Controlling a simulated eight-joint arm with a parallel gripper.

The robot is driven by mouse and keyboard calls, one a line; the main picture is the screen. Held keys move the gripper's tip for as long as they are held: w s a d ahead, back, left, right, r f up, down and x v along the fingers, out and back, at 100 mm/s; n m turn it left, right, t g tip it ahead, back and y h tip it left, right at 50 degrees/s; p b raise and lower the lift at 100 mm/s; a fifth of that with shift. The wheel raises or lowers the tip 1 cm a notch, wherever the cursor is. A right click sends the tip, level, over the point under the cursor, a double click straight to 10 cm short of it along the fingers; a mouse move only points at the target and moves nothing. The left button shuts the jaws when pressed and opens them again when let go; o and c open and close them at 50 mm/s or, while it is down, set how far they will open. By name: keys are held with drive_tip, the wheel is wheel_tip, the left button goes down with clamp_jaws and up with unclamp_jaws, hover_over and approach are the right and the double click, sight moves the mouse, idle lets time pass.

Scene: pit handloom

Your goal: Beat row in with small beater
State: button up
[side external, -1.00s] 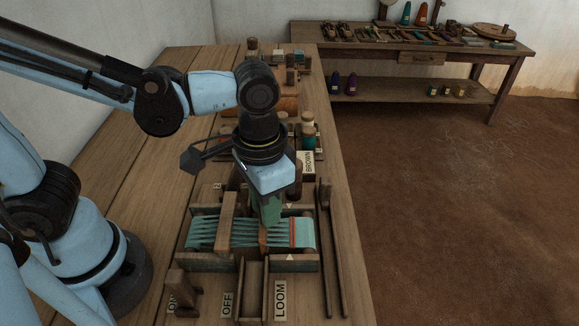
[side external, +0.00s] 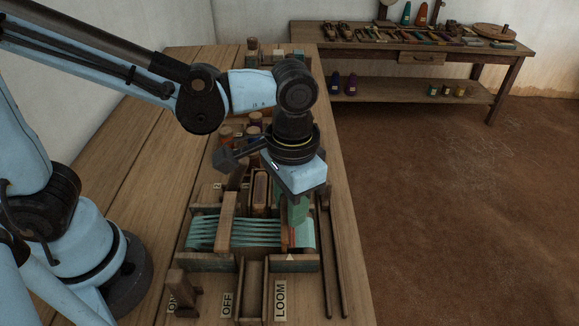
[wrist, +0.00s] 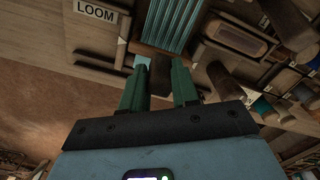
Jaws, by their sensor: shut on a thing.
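My gripper (side external: 298,210), with green fingers, is low over the right end of the small loom. It is shut on a dark brown block, seemingly the small beater (wrist: 160,74), which shows between the fingers in the wrist view. The loom carries teal warp threads (side external: 212,232) that also show in the wrist view (wrist: 170,24). A wooden bar (side external: 227,222) crosses them to the left of my gripper. Teal cloth (side external: 309,234) with an orange band lies at the right end, mostly hidden by my fingers and the beater. I cannot tell whether the beater touches the band.
A LOOM label (side external: 281,300) and an OFF label (side external: 227,304) lie in front of the loom beside an empty wooden trough (side external: 251,288). Two dark rods (side external: 331,262) lie along the bench's right edge. Spools and wooden holders stand behind the loom. A side table (side external: 440,62) stands further back.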

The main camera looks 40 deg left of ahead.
drive_tip(key=shift+s+a, duration=2.5)
drive_tip(key=shift+s, duration=0.25)
drive_tip(key=shift+c, duration=0.2)
drive_tip(key=o, duration=0.9)
drive_tip(key=shift+w, duration=0.15)
drive_tip(key=shift+c, duration=0.2)
drive_tip(key=shift+r, duration=0.1)
wheel_tip(320, 180, up, 6)
drive_tip(key=shift+r, duration=0.15)
drive_tip(key=w+a+f+n+t, duration=0.1)
drive_tip(key=w+a+t, duration=0.2)
drive_tip(key=a, duration=0.3)
drive_tip(key=w+a+f+n+t, duration=0.1)
drive_tip(key=w+a+n+t, duration=0.1)
drive_tip(key=a, duration=0.4)
drive_tip(key=shift+w+a+t, duration=0.2)
drive_tip(key=shift+w+t, duration=0.7)
drive_tip(key=shift+t, duration=0.3)
